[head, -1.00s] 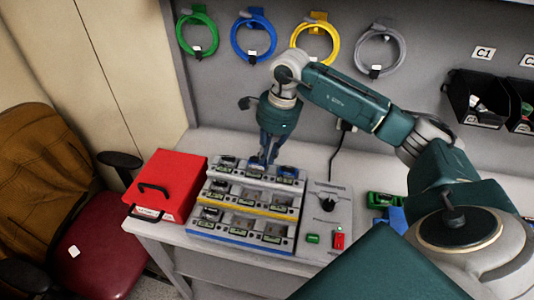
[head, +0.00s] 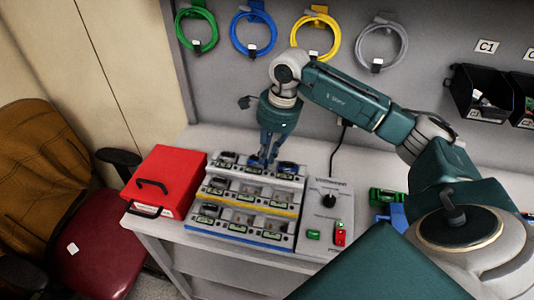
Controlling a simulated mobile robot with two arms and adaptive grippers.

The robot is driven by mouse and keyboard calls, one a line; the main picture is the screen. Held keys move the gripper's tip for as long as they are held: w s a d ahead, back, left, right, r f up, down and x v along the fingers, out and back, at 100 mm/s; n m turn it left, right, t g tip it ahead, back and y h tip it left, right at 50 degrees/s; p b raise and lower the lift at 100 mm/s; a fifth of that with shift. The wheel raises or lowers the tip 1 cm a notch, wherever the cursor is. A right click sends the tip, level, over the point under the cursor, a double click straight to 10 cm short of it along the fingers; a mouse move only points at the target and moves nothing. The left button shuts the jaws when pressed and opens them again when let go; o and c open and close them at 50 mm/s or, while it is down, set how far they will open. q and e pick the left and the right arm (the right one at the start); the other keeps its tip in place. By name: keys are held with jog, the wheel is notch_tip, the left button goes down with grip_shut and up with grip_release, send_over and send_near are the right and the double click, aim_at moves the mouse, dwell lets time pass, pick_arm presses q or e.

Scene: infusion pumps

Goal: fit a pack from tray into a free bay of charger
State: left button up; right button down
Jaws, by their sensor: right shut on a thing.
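The charger (head: 318,213) stands on the bench, with three stepped rows of bays and a control panel with a dark knob at its right. Small packs with green fronts show in several bays. My right gripper (head: 268,161) points down at the top row, around its middle bay. It is shut on a pack, which is mostly hidden by the fingers; I cannot tell how deep it sits in the bay. A blue tray (head: 394,214) is partly hidden behind my right arm, with a green pack (head: 385,196) at it. My left gripper is not in view.
A red case (head: 170,180) with dark handles stands left of the charger. Coiled cables (head: 253,35) hang on the wall behind. Black bins (head: 480,95) hang at the right. A chair (head: 85,230) stands at the left. The bench behind the charger is mostly clear.

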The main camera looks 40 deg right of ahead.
jog(key=shift+f, duration=0.1)
jog(key=c, duration=1.7)
grip_release()
jog(key=r, duration=0.4)
jog(key=s+d+r, duration=0.1)
jog(key=r, duration=0.7)
jog(key=shift+s+d, duration=0.3)
jog(key=shift+f, duration=0.1)
